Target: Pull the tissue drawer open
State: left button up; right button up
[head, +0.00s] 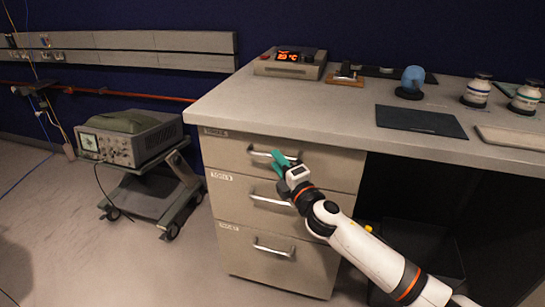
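A grey cabinet under the bench has three stacked drawers. Each has a small label, too small to read surely, so I cannot tell by label which is the tissue drawer. The top drawer (230,152), middle drawer (235,198) and bottom drawer (235,246) all look closed. The top drawer's silver bar handle (260,153) is partly covered by my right gripper (279,158). Its teal fingers are at the right part of that handle; whether they grip it is unclear. My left gripper is out of view.
The benchtop (330,112) holds a device with a lit display (290,63), a blue round object (413,78), jars (477,92) and a dark mat (420,121). A trolley (150,190) with an instrument (130,138) stands left. Floor before the drawers' left side is clear.

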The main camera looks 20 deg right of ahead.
jog(key=shift+x, duration=1.65)
grip_shut()
